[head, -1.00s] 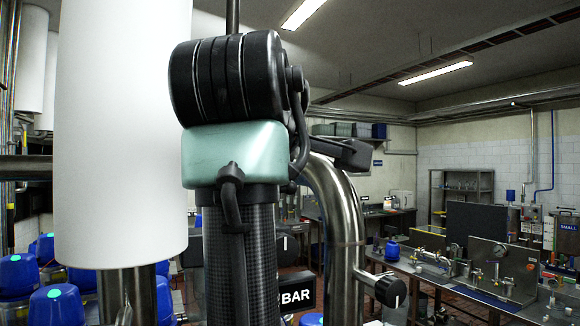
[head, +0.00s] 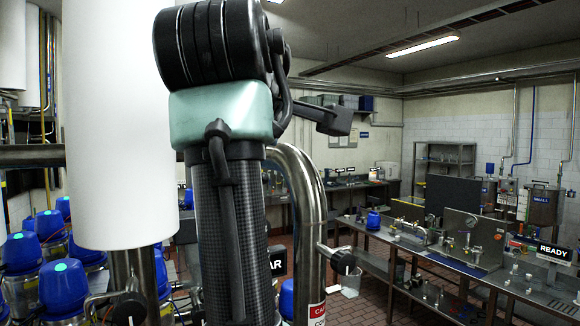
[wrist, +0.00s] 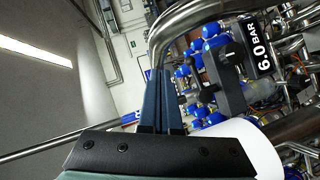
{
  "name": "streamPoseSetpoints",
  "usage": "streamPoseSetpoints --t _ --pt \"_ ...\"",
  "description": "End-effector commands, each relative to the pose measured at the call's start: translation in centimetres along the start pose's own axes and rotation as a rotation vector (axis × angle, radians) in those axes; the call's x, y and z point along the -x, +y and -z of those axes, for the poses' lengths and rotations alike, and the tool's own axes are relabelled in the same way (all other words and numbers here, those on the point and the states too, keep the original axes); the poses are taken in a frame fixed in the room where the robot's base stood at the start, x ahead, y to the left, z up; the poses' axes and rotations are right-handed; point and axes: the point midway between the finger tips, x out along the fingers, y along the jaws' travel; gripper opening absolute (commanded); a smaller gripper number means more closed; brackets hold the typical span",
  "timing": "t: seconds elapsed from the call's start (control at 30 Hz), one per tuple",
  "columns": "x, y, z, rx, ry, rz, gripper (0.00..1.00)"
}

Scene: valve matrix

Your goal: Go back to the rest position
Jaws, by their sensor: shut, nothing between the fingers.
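My gripper (wrist: 161,85) shows in the wrist view as two dark blue fingers side by side, shut with nothing held. It points past a bent steel pipe (wrist: 180,20), with blue-capped valves and a black "6.0 BAR" sign (wrist: 262,45) to the right. In the head view, my arm rises upright in front of the camera, with a black joint above a pale green section. My fingers cannot be made out in that view.
A large white cylinder (head: 115,120) stands close to the left of my arm. A steel pipe bend (head: 308,190) with a black knob (head: 342,262) is close on its right. Blue-capped valves (head: 62,285) crowd the lower left. A steel bench (head: 440,262) with fittings stands at right.

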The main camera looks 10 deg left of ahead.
Motion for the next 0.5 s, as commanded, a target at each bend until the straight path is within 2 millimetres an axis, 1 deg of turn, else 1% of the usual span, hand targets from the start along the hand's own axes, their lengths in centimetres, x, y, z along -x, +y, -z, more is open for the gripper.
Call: streamPoseSetpoints --t 0.1,0.17,0.23,0.33,0.43,0.5 --pt "-0.1 -0.2 -0.1 -0.006 0.002 -0.004 0.0" --pt "-0.4 -1.5 -0.8 -0.051 0.019 -0.035 0.0" --pt "-0.7 -3.1 -1.8 -0.135 0.056 -0.094 0.0" --pt "-0.3 -6.0 -3.9 -0.312 0.142 -0.211 0.0" --pt "1.4 -8.7 -6.3 -0.507 0.26 -0.338 0.0" --pt "3.3 -10.5 -8.1 -0.638 0.352 -0.419 0.0"
